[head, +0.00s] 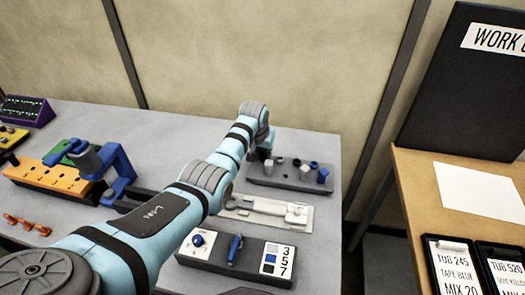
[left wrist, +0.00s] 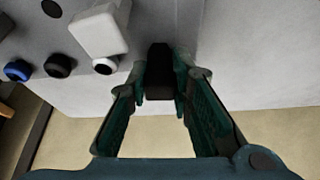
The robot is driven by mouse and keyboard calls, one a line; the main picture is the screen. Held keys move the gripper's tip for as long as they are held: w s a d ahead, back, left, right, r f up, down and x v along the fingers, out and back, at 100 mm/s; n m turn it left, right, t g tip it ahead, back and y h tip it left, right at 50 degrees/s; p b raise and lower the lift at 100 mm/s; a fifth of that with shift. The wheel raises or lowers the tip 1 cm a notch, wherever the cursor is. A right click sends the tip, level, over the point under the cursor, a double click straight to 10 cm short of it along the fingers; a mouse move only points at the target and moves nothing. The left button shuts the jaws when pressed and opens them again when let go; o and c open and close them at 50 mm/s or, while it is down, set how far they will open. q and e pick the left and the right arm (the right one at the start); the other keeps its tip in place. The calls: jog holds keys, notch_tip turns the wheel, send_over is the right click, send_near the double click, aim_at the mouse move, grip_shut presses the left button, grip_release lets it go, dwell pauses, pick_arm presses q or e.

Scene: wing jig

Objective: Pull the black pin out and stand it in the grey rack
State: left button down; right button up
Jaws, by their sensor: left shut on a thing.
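The grey rack (head: 290,183) stands at the back right of the table in the head view, with several small dark, white and blue pieces on it. My left gripper (head: 266,152) is at the rack's left end, partly hidden by its own arm. In the left wrist view, my left gripper (left wrist: 162,78) is shut on the black pin (left wrist: 160,70), which shows between the fingertips. The rack's grey top (left wrist: 125,65) lies behind the pin in that view. I cannot tell whether the pin's lower end is in a hole or above it. My right gripper is not in view.
A white block (left wrist: 98,32), a blue-rimmed piece (left wrist: 18,70) and a black-rimmed piece (left wrist: 105,66) sit beside the pin. A pale tray (head: 265,211) and a switch panel (head: 235,252) lie in front of the rack. The blue clamp (head: 118,165) and orange block (head: 50,177) stand left.

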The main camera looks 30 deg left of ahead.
pick_arm(q)
jog(key=c, duration=1.3)
grip_release()
jog(key=shift+c, duration=0.2)
jog(key=shift+r, duration=0.1)
jog(key=w+a+r+p+v, duration=0.1)
jog(key=p+v, duration=0.7)
jog(key=v, duration=1)
jog(key=shift+w+d+r+p, duration=0.2)
jog(key=shift+w+d+p, duration=0.15)
jog(key=shift+w, duration=0.2)
